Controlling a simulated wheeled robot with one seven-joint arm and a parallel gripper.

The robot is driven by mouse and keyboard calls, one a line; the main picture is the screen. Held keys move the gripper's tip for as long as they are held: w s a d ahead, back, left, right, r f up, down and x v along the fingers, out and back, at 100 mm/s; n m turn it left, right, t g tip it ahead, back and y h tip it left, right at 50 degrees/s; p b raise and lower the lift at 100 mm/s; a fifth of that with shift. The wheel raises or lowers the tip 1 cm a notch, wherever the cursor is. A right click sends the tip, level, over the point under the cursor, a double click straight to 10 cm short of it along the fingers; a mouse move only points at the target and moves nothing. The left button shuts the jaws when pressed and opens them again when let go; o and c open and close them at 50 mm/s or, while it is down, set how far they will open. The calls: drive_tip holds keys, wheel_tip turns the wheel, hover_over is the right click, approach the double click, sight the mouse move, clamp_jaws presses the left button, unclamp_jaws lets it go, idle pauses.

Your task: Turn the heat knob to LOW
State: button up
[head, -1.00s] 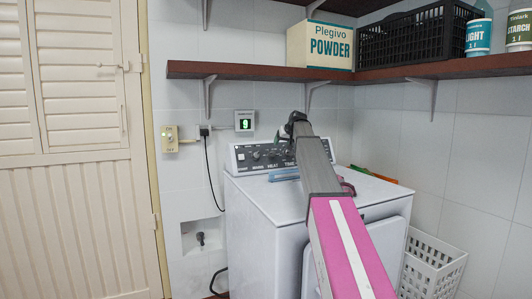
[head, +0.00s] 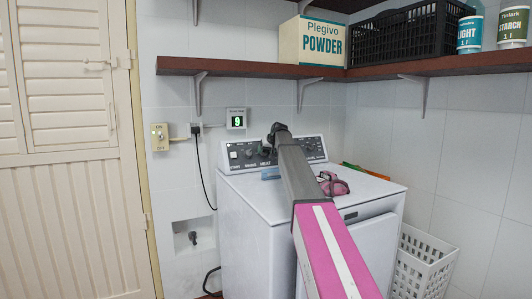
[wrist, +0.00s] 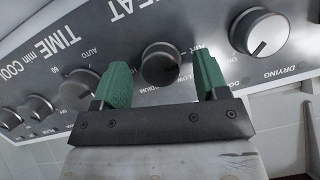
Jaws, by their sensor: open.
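The heat knob (wrist: 160,64) is a dark round knob with a silver rim on the dryer's control panel (wrist: 110,55), beside the word HEAT. In the wrist view, my gripper (wrist: 148,68) has its two green fingers apart, one on each side of this knob, with visible space between them and it. I cannot tell how deep the fingertips reach. The small print near the knob is partly hidden, and I cannot read its setting for sure. In the head view my gripper (head: 275,131) is at the panel (head: 240,154), and my arm covers part of it.
Other knobs sit close by: a large one (wrist: 258,32) and a time knob (wrist: 76,87). A pink cloth (head: 335,186) and a blue item (head: 270,173) lie on the dryer top (head: 360,192). A shelf (head: 240,68) runs above.

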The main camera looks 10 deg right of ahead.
drive_tip(key=shift+w+f, duration=0.1)
drive_tip(key=shift+f, duration=0.05)
drive_tip(key=c, duration=0.9)
drive_tip(key=shift+m, duration=0.3)
drive_tip(key=m+y, duration=0.2)
drive_tip(key=m, duration=0.2)
drive_tip(key=m+y, duration=0.1)
drive_tip(key=m, duration=0.1)
drive_tip(key=m+t+y, duration=0.1)
drive_tip(key=m, duration=0.2)
drive_tip(key=shift+d+m, duration=0.1)
drive_tip(key=shift+m, duration=0.2)
drive_tip(key=o, duration=0.9)
